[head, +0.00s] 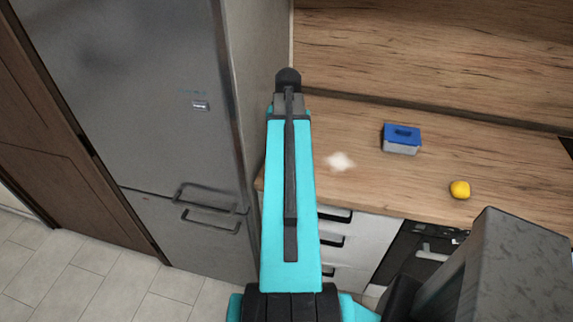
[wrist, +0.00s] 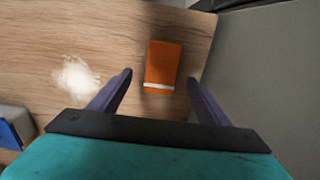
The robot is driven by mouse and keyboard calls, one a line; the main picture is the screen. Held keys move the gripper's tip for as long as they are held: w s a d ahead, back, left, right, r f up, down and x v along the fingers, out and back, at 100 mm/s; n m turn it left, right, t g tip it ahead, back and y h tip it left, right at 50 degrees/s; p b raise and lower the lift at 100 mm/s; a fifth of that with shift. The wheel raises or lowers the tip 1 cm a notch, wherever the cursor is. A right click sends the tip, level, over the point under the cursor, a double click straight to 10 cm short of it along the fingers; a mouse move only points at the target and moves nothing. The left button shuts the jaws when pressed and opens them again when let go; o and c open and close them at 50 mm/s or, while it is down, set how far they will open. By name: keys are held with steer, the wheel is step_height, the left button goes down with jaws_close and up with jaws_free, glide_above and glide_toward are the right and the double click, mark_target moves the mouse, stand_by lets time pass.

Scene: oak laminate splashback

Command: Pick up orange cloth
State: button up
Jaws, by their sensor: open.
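The orange cloth (wrist: 163,64) lies on the wooden counter in the wrist view, a folded orange rectangle with a white stripe near its lower end. It is hidden behind my arm in the head view. My gripper (wrist: 158,80) is open, with one dark finger to the left of the cloth and the other to the right. Nothing is between the fingers in their grip, and the cloth appears apart from both. How high the fingertips are above the counter I cannot tell.
A white powdery patch (head: 340,161) lies on the counter (head: 365,190). A blue-lidded container (head: 402,139) and a yellow lemon-like fruit (head: 460,189) stand further right. A grey fridge (head: 140,100) rises at the left, close to the counter's edge. Drawers (head: 345,245) are below.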

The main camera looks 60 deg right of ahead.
steer(key=shift+a+f+b, duration=0.2)
steer(key=shift+f+b, duration=1.95)
steer(key=shift+f, duration=0.5)
steer(key=c, duration=1.1)
steer(key=shift+r, duration=0.25)
steer(key=shift+c, duration=0.2)
step_height(320, 180, up, 10)
steer(key=p, duration=0.7)
steer(key=shift+f, duration=0.2)
